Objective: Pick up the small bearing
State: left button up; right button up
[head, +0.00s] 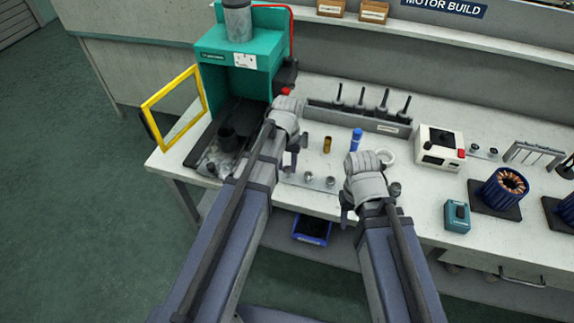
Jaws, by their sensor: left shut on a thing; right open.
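Two small round metal parts, which look like bearings, stand near the table's front edge: one at the left (308,177) and one at the right (330,181). I cannot tell from here which is the small bearing. My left gripper (290,163) points down just left of them. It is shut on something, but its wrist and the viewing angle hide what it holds. My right gripper (346,213) is open beside the table's front edge, right of the metal parts. I see nothing between its fingers.
A green press (215,62) with a yellow-framed guard (172,108) stands left. Behind the parts are a brass cylinder (327,145), a blue bottle (356,140), a white ring (388,156) and a tool rack (345,118). A white device (440,147) and copper-wound stator (505,187) stand right.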

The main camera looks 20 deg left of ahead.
notch_tip(320, 180, up, 10)
jog(key=p, duration=0.9)
jog(key=shift+f, duration=0.25)
